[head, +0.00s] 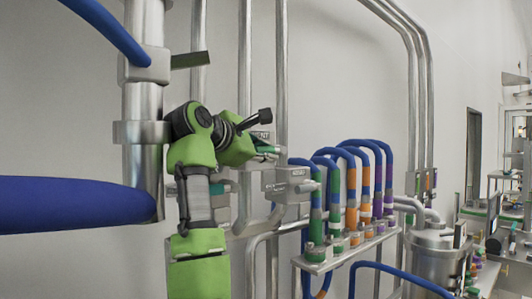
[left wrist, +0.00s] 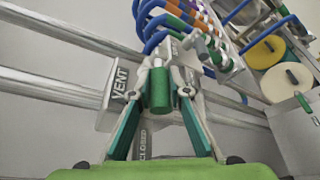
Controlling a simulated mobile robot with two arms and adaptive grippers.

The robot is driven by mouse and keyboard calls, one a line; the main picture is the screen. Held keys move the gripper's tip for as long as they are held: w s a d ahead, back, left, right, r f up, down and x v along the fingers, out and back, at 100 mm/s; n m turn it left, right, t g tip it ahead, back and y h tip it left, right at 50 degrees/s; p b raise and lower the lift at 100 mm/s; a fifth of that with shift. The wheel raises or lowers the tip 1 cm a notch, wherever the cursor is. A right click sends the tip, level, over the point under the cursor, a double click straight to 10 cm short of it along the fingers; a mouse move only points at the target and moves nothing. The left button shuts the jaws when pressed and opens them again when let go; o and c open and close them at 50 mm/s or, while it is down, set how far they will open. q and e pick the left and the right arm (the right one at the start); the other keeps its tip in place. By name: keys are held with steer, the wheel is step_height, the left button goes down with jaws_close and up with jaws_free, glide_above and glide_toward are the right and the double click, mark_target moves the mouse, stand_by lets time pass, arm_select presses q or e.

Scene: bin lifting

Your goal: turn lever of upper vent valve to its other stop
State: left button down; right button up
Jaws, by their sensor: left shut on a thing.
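The upper vent valve carries a sign reading VENT (left wrist: 119,86), which is partly visible behind my gripper in the head view (head: 262,135). Its lever has a green cylindrical grip (left wrist: 159,90), seen nearly end-on in the left wrist view. My left gripper (left wrist: 161,82) is shut on this grip, with one teal finger on each side. In the head view the left gripper (head: 268,150) reaches right to the pipes, and its wrist hides most of the valve. My right gripper is not in view.
A second labelled valve box (head: 285,180) sits just below and right of the gripper. Vertical steel pipes (head: 245,60) run behind the arm. A rack (head: 335,258) of blue hoses with coloured bands stands to the right, before a steel vessel (head: 437,262).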

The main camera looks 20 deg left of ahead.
arm_select(q)
steer(key=f+t+b, duration=0.1)
steer(key=b, duration=0.2)
steer(key=shift+d+f+n+t+b, duration=0.1)
steer(key=shift+f+n+t+b, duration=0.2)
steer(key=shift+b, duration=0.05)
steer(key=shift+r+t+h+b, duration=0.1)
steer(key=shift+t+h+b, duration=0.3)
steer(key=shift+t+b, duration=0.15)
steer(key=c, duration=2)
jaws_free()
steer(key=shift+o, duration=0.5)
steer(key=shift+r, duration=0.1)
steer(key=shift+s, duration=0.15)
steer(key=v, duration=1.1)
steer(key=shift+s, duration=0.4)
